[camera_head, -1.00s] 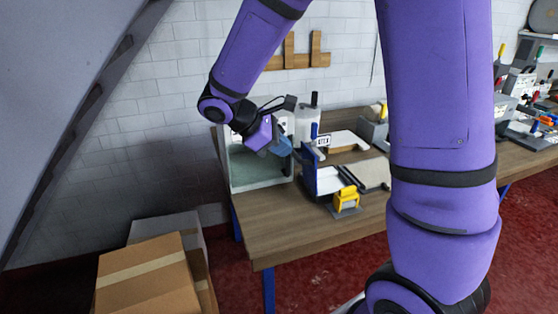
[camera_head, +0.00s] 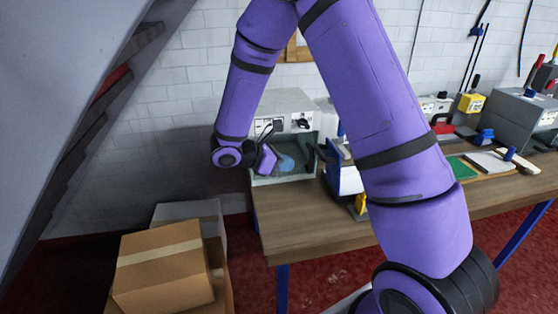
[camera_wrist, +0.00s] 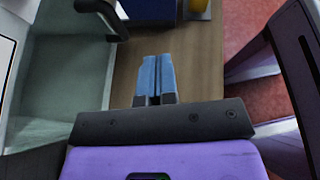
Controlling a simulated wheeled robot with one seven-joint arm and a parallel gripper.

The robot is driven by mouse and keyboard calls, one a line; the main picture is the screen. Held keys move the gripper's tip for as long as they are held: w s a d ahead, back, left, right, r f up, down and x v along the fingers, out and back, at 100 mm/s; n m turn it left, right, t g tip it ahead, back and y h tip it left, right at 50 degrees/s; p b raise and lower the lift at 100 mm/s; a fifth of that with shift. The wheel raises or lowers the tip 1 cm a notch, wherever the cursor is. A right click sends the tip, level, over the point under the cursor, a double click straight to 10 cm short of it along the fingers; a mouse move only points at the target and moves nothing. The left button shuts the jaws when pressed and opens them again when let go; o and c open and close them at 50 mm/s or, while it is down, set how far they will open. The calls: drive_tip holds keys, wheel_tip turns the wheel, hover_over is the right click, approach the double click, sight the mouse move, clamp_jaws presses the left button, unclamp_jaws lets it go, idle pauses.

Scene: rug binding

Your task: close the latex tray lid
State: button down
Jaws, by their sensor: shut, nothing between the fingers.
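My gripper (camera_head: 286,163) is low in front of the grey cabinet at the left end of the bench. In the wrist view its two blue fingers (camera_wrist: 155,80) are together with nothing between them, over bare wood. A blue-and-white tray unit (camera_head: 345,178), which I take to be the latex tray, stands to the right of my gripper, partly behind my arm. In the wrist view a blue part (camera_wrist: 153,9) shows at the top, beyond the fingertips and apart from them. I cannot make out the lid's position clearly.
The grey cabinet (camera_head: 291,103) has a greenish front area; a dark handle (camera_wrist: 105,12) is close left of my fingers. A yellow part (camera_head: 360,205) is by the tray. Tools crowd the bench's right. Cardboard boxes (camera_head: 165,266) stand on the floor left. The bench's front corner (camera_head: 285,225) is clear.

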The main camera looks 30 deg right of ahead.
drive_tip(key=s+d+f, duration=0.1)
drive_tip(key=d, duration=0.7)
drive_tip(key=shift+d, duration=0.2)
drive_tip(key=shift+d, duration=0.1)
